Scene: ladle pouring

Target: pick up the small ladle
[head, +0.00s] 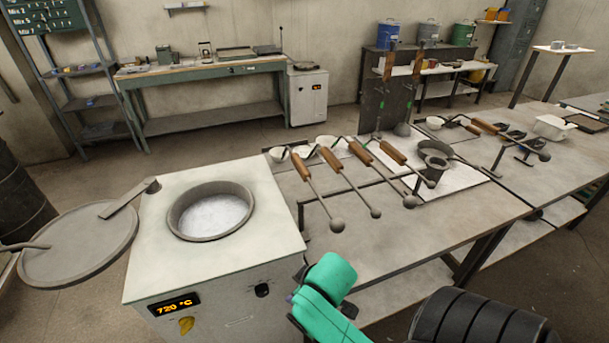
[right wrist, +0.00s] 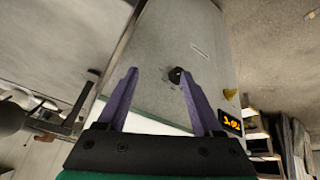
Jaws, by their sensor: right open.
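Several ladles with wooden handles lie side by side on a rack on the workbench in the head view. The nearest ladle (head: 318,195), a second ladle (head: 348,180) and a third ladle (head: 383,172) have round ends pointing toward me. Another ladle (head: 486,126) lies farther right. I cannot tell for sure which one is the small ladle. My right gripper (right wrist: 157,74) is open and empty, its purple fingers apart in front of the furnace's front panel. In the head view its teal wrist mostly hides it, low and apart from the ladles. My left gripper is not in view.
The white furnace (head: 150,225) has an open round pot (head: 212,212) of bright melt and a display reading 720 °C. Its round lid (head: 80,245) is swung out left. The workbench (head: 440,230) has bare room in front of the ladles. An upright dark board (head: 391,105) stands behind.

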